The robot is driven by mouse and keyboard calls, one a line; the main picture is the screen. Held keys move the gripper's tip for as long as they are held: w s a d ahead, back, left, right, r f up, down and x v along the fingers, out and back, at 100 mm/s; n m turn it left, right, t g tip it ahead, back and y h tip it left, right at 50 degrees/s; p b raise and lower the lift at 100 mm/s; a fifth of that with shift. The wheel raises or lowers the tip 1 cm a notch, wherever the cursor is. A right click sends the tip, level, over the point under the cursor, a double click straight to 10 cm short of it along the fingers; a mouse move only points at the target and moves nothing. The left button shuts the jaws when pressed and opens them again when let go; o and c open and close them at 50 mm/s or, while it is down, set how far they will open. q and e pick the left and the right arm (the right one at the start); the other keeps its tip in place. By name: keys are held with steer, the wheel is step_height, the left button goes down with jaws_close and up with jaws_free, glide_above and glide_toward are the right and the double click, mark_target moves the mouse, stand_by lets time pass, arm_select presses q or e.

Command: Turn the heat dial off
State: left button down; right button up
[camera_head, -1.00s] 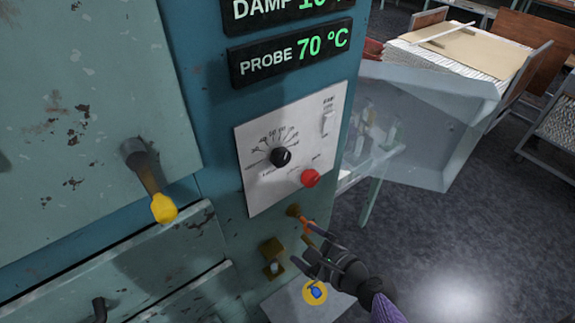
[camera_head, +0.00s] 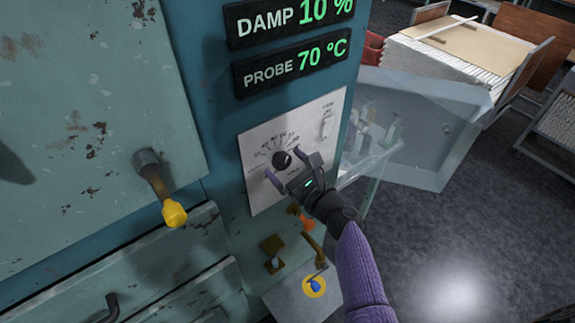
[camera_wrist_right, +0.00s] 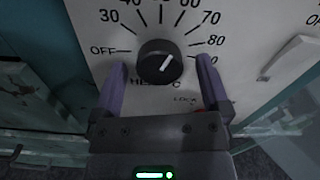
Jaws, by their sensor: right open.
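The heat dial (camera_head: 282,159) is a round black knob on the white control panel (camera_head: 262,195). In the right wrist view the dial (camera_wrist_right: 160,62) has a white pointer line aimed up and to the right, toward the upper numbers of its scale; OFF is printed to its left. My right gripper (camera_head: 283,172) is in front of the panel at the dial. In the right wrist view my right gripper (camera_wrist_right: 161,70) is open, with one purple finger on each side of the dial and visible gaps to the knob. The red knob is mostly hidden behind my gripper.
Displays above read DAMP 10 % (camera_head: 290,20) and PROBE 70 °C (camera_head: 292,68). A yellow-tipped handle (camera_head: 174,212) sticks out left of the panel. A white switch (camera_head: 326,128) is at the panel's upper right. Brass fittings (camera_head: 272,248) lie below.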

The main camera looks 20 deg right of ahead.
steer(key=shift+c, duration=0.2)
steer(key=c, duration=1.2)
steer(key=shift+c, duration=0.2)
